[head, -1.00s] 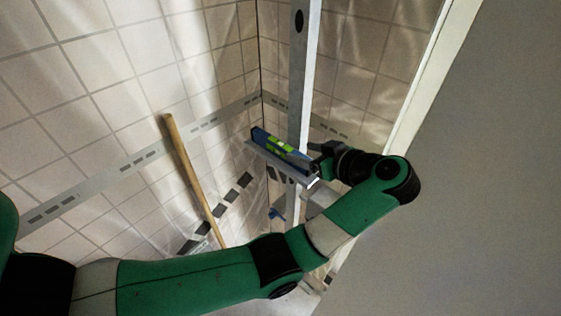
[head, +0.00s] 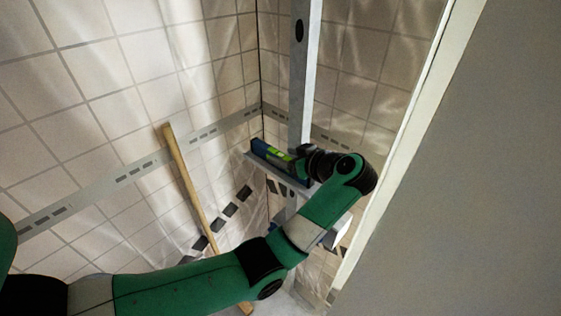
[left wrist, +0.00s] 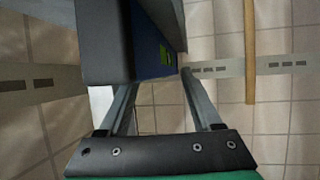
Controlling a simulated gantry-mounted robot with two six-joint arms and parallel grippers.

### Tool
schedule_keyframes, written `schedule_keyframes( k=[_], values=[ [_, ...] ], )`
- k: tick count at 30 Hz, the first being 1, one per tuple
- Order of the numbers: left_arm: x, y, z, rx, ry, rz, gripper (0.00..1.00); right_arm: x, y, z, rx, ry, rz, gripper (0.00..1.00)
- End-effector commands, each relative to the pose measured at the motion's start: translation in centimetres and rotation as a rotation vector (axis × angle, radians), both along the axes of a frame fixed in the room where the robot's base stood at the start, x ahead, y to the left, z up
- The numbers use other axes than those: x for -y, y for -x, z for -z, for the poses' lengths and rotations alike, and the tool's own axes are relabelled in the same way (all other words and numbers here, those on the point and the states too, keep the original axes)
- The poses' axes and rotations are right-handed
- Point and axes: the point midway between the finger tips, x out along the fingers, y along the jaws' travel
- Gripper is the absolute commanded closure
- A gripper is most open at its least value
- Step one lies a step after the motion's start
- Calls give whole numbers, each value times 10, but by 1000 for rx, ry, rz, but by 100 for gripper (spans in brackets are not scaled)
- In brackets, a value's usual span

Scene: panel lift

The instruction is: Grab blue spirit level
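The blue spirit level (head: 268,152), with a green and yellow middle and dark ends, lies on a narrow metal ledge (head: 254,161) beside the upright post in the head view. My left gripper (head: 301,158) is at the level's right part, which the gripper and wrist partly hide. In the left wrist view the level (left wrist: 148,38) is large at the top, its black end cap close to the camera. The two fingers of my left gripper (left wrist: 158,80) stand apart and reach up to the level. Contact cannot be told. My right gripper is not in view.
A tall metal post (head: 304,75) rises directly behind the level. A wooden pole (head: 188,180) leans against the tiled wall at left, with free room between it and the ledge. A pale panel edge (head: 410,130) stands to the right of my arm.

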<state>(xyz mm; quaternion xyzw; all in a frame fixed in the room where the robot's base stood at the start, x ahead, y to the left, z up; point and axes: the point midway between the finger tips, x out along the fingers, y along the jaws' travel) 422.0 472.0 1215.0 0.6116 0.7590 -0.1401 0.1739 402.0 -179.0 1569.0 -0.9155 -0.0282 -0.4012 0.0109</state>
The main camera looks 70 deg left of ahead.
Motion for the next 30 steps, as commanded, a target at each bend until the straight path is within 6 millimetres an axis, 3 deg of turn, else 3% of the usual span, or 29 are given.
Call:
schedule_keyframes(
  k=[2, 10, 30],
  values=[
    [0, 0, 0, 0, 0, 0, 51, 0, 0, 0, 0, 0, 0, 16],
    [0, 0, 0, 0, 0, 0, 100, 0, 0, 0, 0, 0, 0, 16],
    [1, 0, 0, -1, 1, 0, 100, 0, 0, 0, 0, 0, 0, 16]
  ],
)
